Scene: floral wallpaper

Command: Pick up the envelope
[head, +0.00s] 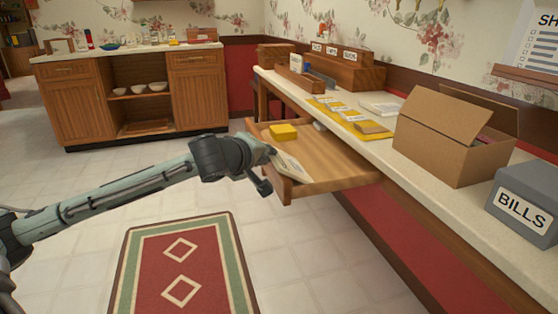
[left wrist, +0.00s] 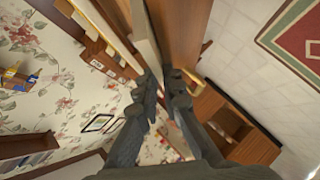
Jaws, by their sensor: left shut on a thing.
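A pale envelope (head: 291,164) with dark print lies tilted at the near left edge of the pulled-out wooden drawer (head: 340,165). My left gripper (head: 267,167) is at the drawer's near left corner and is shut on the envelope's near end. In the left wrist view the pale envelope (left wrist: 147,45) shows nearly edge-on, with its end between the fingers of my left gripper (left wrist: 165,82). The drawer's wood (left wrist: 183,30) is right beside it. The fingers partly hide the gripped end. My right gripper is not in view.
A yellow block (head: 283,131) lies in the drawer. A red rug (head: 185,265) covers the floor; the tiles around are clear.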

